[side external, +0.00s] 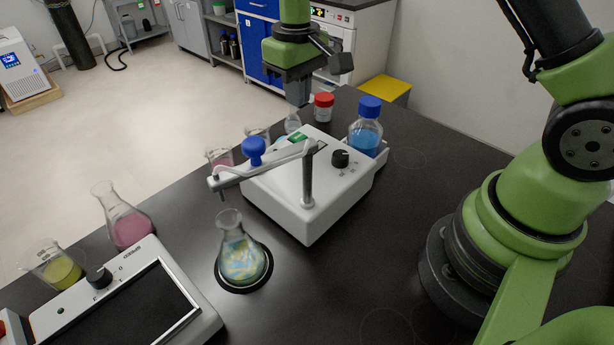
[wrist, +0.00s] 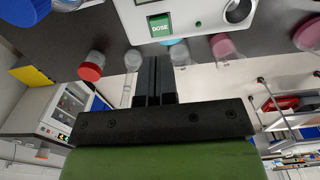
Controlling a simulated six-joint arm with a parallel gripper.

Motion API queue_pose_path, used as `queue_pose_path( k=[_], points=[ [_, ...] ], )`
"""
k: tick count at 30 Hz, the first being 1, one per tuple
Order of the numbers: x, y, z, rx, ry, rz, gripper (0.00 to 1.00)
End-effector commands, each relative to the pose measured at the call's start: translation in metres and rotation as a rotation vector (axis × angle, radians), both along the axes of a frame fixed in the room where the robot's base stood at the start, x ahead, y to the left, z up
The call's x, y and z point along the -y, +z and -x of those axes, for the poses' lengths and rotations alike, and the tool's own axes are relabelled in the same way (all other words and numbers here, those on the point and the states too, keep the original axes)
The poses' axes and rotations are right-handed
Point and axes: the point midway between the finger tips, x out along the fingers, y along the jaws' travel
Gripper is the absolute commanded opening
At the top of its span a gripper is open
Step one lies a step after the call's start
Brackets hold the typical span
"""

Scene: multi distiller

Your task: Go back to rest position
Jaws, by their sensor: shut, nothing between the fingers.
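My gripper (side external: 298,92) is at the top middle of the side external view, pointing down above the table's far edge, behind the white dosing device. In the wrist view its two black fingers (wrist: 154,80) are together with nothing between them. The wrist view shows glassware and the device beyond the fingers. The green arm base stands at the right of the side external view.
The white dosing device (side external: 290,192) carries a blue-capped bottle (side external: 365,136). A red-capped jar (side external: 323,108) stands close to my gripper. A conical flask (side external: 241,256) stands on a dark round spot. A pink flask (side external: 127,225) and yellow beaker (side external: 58,268) stand left.

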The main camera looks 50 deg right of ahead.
Motion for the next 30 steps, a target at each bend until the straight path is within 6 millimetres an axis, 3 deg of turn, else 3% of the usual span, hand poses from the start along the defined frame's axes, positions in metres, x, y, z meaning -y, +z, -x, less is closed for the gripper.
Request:
queue_pose_path(
  k=[4,8,12,18,24,30],
  points=[
    [0.000,0.007,0.002,0.012,-0.007,-0.004,0.00],
    [-0.001,0.040,0.013,0.071,-0.040,-0.022,0.00],
    [-0.004,0.091,0.043,0.171,-0.100,-0.061,0.00],
    [-0.007,0.144,0.101,0.317,-0.188,-0.127,0.00],
    [-0.011,0.167,0.164,0.458,-0.268,-0.202,0.00],
    [-0.014,0.166,0.206,0.556,-0.323,-0.263,0.00]
  ],
)
